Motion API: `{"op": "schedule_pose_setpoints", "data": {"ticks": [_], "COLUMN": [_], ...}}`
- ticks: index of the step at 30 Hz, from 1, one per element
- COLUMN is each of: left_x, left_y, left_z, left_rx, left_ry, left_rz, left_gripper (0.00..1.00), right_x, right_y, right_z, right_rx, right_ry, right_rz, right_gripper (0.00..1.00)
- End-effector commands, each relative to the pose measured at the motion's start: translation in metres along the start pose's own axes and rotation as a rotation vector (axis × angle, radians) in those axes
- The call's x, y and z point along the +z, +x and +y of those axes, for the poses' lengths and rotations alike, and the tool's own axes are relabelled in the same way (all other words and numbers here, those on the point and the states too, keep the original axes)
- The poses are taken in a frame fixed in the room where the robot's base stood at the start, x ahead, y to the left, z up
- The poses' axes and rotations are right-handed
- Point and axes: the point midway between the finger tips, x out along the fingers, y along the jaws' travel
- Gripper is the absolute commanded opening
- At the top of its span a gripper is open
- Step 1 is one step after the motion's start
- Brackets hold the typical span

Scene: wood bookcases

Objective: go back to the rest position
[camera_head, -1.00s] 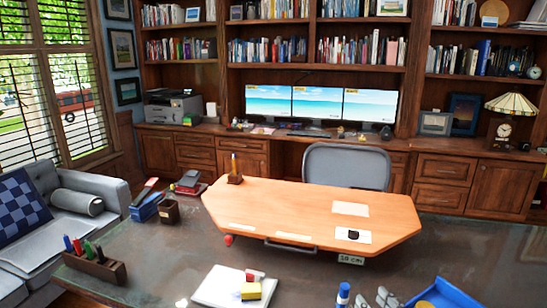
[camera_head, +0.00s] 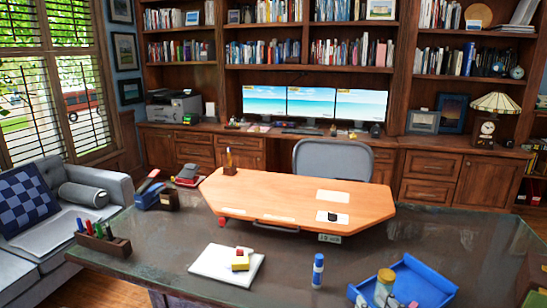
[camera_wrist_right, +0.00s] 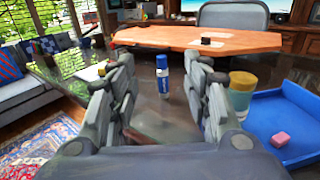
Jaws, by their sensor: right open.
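My right gripper (camera_wrist_right: 161,75) is open in the right wrist view, its two grey fingers spread with nothing held between them. A blue and white glue stick (camera_wrist_right: 163,75) stands upright on the desk beyond the fingers and shows in the gap. In the head view the glue stick (camera_head: 317,270) stands left of the blue tray (camera_head: 428,282). Grey finger tips, apparently of my right gripper, just show at the bottom edge by the tray. My left gripper is in neither view.
The dark desk (camera_head: 170,240) carries a pen holder (camera_head: 103,238), white paper with a yellow block (camera_head: 240,263), and a jar (camera_head: 385,278) at the tray. A raised wooden desktop (camera_head: 280,195) and a grey chair (camera_head: 332,160) are behind. A sofa (camera_head: 75,190) is at left.

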Motion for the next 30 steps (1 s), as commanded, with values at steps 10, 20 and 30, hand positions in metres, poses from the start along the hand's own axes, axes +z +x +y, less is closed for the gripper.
{"op": "schedule_pose_setpoints", "data": {"ticks": [10,20,30], "left_x": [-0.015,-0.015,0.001], "left_y": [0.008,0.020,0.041], "left_z": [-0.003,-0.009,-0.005], "left_rx": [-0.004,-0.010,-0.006], "left_ry": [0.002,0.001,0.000], "left_rz": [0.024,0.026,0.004], "left_gripper": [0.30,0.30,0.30], "right_x": [-0.073,-0.196,-0.415], "right_y": [-0.006,-0.035,-0.147], "right_z": [-0.012,-0.023,0.002], "right_rx": [-0.072,-0.255,-0.780], "right_ry": [0.337,0.861,1.685], "right_rz": [0.065,0.155,0.228], "right_gripper": [0.45,0.45,0.45]}}
